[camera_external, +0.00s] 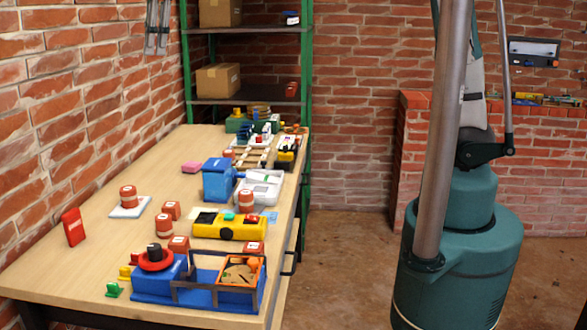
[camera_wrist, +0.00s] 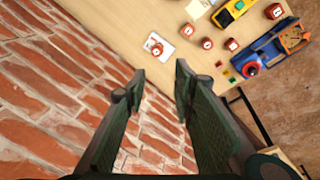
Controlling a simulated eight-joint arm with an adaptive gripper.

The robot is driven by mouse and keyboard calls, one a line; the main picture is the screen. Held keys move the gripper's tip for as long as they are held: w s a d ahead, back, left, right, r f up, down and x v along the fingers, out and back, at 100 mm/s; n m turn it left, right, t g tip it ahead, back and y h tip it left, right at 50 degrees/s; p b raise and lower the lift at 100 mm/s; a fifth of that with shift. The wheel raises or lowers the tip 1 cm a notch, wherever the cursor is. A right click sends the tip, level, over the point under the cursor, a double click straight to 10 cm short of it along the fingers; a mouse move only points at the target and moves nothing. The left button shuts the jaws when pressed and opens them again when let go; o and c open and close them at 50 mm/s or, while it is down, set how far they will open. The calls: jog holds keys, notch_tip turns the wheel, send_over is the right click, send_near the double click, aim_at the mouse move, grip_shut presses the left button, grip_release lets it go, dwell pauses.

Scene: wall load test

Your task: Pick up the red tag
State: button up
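An upright red slab (camera_external: 72,227), which looks like the red tag, stands on the left part of the wooden table, close to the brick wall. Pale markings show on its face. I cannot pick it out in the wrist view; a gripper finger may hide it. My gripper (camera_wrist: 159,78) shows only in the wrist view. Its two dark green fingers are apart, with nothing visible held between them. The gap lies over the table edge beside the brick wall.
The wooden table (camera_external: 60,271) also bears a red-and-white cylinder on a white plate (camera_external: 119,212), several red blocks, a blue box (camera_external: 217,180), a yellow toy (camera_external: 222,231) and a blue toy with an orange tray (camera_external: 150,288). Bare tabletop surrounds the red slab.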

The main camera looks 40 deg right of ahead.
jog(key=a+f+n+g, duration=0.1)
jog(key=a+f+n, duration=0.1)
jog(key=a, duration=0.6)
jog(key=a+f+n, duration=0.2)
jog(key=a+f, duration=0.1)
jog(key=a, duration=0.5)
jog(key=n+h, duration=0.1)
jog(key=n, duration=0.3)
send_over(70, 212)
notch_tip(70, 212, down, 6)
jog(key=shift+g, duration=0.4)
notch_tip(70, 212, down, 28)
jog(key=shift+f, duration=0.25)
jog(key=shift+d+f, duration=0.1)
jog(key=shift+f, duration=0.3)
jog(key=shift+f, duration=1.25)
jog(key=shift+f, duration=0.1)
jog(key=shift+f, duration=2.5)
